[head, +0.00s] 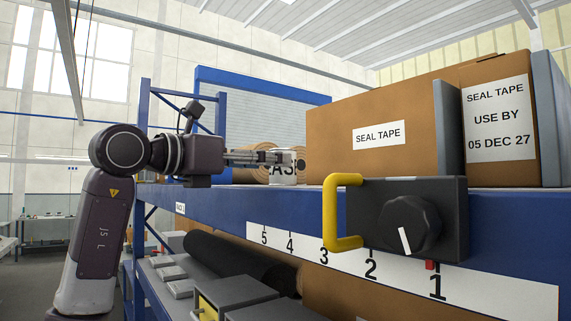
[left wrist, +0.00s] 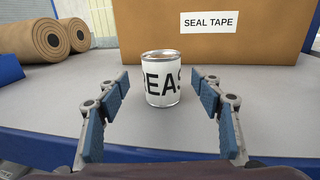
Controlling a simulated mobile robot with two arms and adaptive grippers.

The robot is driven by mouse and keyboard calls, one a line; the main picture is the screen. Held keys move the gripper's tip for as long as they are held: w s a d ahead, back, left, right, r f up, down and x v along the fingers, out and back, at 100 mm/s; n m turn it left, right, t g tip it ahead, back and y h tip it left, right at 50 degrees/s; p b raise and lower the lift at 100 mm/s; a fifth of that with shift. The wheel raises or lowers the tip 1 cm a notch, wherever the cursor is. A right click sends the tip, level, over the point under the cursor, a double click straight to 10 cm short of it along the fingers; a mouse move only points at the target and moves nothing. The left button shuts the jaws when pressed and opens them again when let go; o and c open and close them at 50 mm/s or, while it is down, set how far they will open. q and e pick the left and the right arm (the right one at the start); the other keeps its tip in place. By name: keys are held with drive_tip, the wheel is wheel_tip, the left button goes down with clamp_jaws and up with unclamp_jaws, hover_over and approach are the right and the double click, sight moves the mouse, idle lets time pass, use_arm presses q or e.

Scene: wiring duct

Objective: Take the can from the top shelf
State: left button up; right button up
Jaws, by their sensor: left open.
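The can (left wrist: 162,80) stands upright on the top shelf (left wrist: 270,120), with a white label and large black letters partly reading "EAS". In the head view the can (head: 284,177) is partly hidden behind my left gripper (head: 285,158), which reaches in from the left at shelf height. My right gripper is in neither view.
A cardboard box marked SEAL TAPE (head: 335,150) stands behind and right of the can. Brown rolls (left wrist: 48,38) lie at the back left. A dark box with a yellow handle (head: 343,212) and a knob juts from the shelf's blue front edge.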

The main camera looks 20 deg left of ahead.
use_arm(q)
drive_tip(key=w+d+p, duration=0.1)
drive_tip(key=w+r+p, duration=0.1)
drive_tip(key=shift+w+d, duration=0.3)
drive_tip(key=shift+d, duration=0.1)
drive_tip(key=shift+f+p+x, duration=0.2)
drive_tip(key=shift+p+x, duration=0.3)
drive_tip(key=shift+x, duration=0.7)
drive_tip(key=shift+s+a, duration=0.15)
drive_tip(key=shift+a, duration=0.05)
drive_tip(key=shift+c, duration=1.1)
drive_tip(key=c, duration=1.2)
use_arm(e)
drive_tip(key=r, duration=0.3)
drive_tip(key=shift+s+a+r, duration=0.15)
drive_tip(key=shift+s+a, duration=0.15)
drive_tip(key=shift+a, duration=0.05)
use_arm(q)
drive_tip(key=shift+r, duration=0.1)
